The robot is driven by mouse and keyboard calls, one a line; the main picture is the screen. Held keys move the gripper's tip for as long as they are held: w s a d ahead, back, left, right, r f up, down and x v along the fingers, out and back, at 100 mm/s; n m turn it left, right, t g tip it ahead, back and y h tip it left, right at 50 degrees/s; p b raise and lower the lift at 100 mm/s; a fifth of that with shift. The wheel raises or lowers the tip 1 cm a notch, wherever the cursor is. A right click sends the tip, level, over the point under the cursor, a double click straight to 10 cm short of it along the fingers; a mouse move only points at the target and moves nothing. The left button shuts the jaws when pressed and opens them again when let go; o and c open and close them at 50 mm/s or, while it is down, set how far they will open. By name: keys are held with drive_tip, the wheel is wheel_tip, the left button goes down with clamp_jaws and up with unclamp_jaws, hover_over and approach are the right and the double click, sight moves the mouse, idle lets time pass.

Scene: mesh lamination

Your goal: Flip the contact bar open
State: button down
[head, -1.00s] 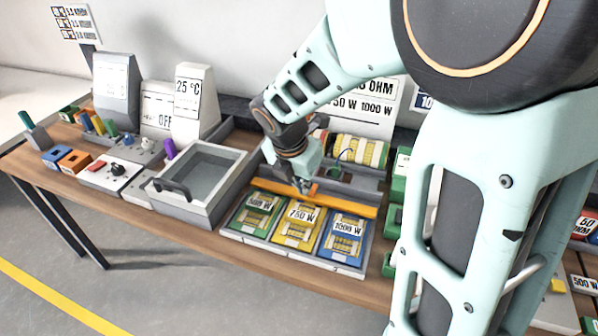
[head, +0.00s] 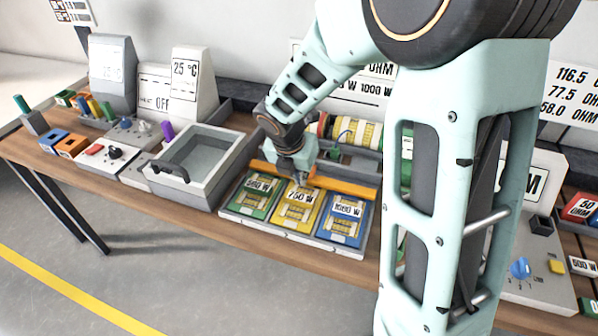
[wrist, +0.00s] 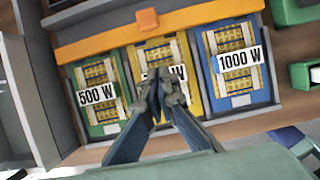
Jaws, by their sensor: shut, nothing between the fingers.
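The orange contact bar (head: 347,186) lies across the back edge of three coloured panels; in the wrist view the bar (wrist: 205,15) spans the top, with a small orange tab (wrist: 147,19) at its middle. The panels are green 500 W (wrist: 97,95), yellow 750 W (wrist: 190,75) and blue 1000 W (wrist: 240,65). My gripper (wrist: 165,92) is shut and empty, its fingertips over the 750 W panel, in front of the bar and apart from it in the wrist view. In the head view my gripper (head: 300,180) hides the bar's middle.
A grey basin with a dark handle (head: 168,172) stands left of the panels. Striped cylinders (head: 350,132) lie behind the bar. Green blocks (wrist: 306,75) stand on the right. Control boxes (head: 105,152) fill the bench's left end.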

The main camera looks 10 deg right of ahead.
sight(302, 195)
drive_tip(key=x, duration=0.4)
drive_tip(key=shift+f+b, duration=0.1)
drive_tip(key=shift+b, duration=0.25)
drive_tip(key=w, duration=0.1)
drive_tip(key=w+d, duration=0.1)
drive_tip(key=w+p, duration=0.1)
drive_tip(key=shift+d, duration=0.3)
drive_tip(key=shift+w+d, duration=0.15)
drive_tip(key=shift+w, duration=0.15)
drive_tip(key=shift+w+d+r+p, duration=0.1)
drive_tip(key=shift+w+d+p, duration=0.3)
drive_tip(key=shift+w, duration=0.3)
drive_tip(key=shift+w+d+r+p, duration=0.1)
drive_tip(key=shift+w+d+p, duration=0.2)
drive_tip(key=shift+w+p, duration=0.25)
drive_tip(key=shift+w+d+p, duration=0.35)
drive_tip(key=shift+w+d, duration=0.05)
drive_tip(key=shift+w, duration=0.4)
